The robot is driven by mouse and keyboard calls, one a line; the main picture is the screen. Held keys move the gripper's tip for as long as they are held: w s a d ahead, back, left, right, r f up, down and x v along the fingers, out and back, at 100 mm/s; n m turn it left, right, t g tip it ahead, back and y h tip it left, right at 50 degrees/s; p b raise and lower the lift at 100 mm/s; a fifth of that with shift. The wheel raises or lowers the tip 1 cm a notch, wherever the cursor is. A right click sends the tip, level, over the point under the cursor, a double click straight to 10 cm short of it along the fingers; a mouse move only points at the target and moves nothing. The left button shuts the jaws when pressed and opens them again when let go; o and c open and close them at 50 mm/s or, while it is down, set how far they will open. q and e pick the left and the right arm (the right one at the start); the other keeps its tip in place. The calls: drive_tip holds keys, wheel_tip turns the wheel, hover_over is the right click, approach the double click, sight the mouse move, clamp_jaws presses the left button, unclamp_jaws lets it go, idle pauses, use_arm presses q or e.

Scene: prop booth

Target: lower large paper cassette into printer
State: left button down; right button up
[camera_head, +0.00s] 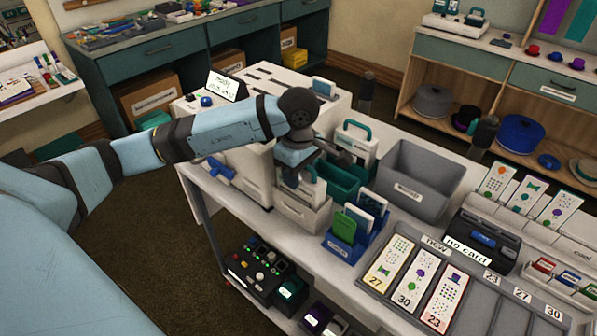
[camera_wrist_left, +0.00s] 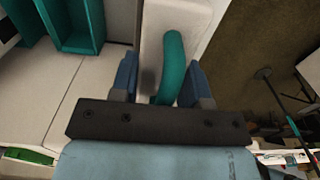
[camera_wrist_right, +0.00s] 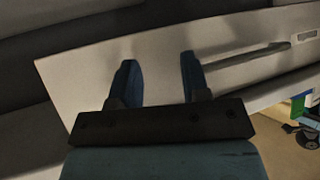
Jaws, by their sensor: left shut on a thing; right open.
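My left gripper (camera_head: 300,178) is shut on the teal handle (camera_wrist_left: 173,65) of a white paper cassette (camera_wrist_left: 152,28); the fingers stand on both sides of the handle in the left wrist view. In the head view the arm and gripper hide most of what is held. A pale box (camera_head: 303,214) shows just below the gripper; contact between them is unclear. The white printer body (camera_head: 250,165) stands to its left, partly behind my arm. Another white cassette-like piece with a teal handle (camera_head: 356,126) stands upright to the right. My right gripper (camera_wrist_right: 157,82) is open and empty before a pale slotted panel (camera_wrist_right: 240,65).
A teal bin (camera_head: 343,186), a grey bin (camera_head: 405,183) and a blue holder (camera_head: 352,241) with upright cards stand to the right of my left gripper. A grey card tray (camera_head: 398,276) lies nearer the front right. The floor is open left of the white table.

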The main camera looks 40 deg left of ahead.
use_arm(q)
drive_tip(key=c, duration=0.7)
unclamp_jaws()
drive_tip(key=shift+o, duration=0.9)
wheel_tip(320, 180, up, 14)
drive_tip(key=shift+f, duration=0.1)
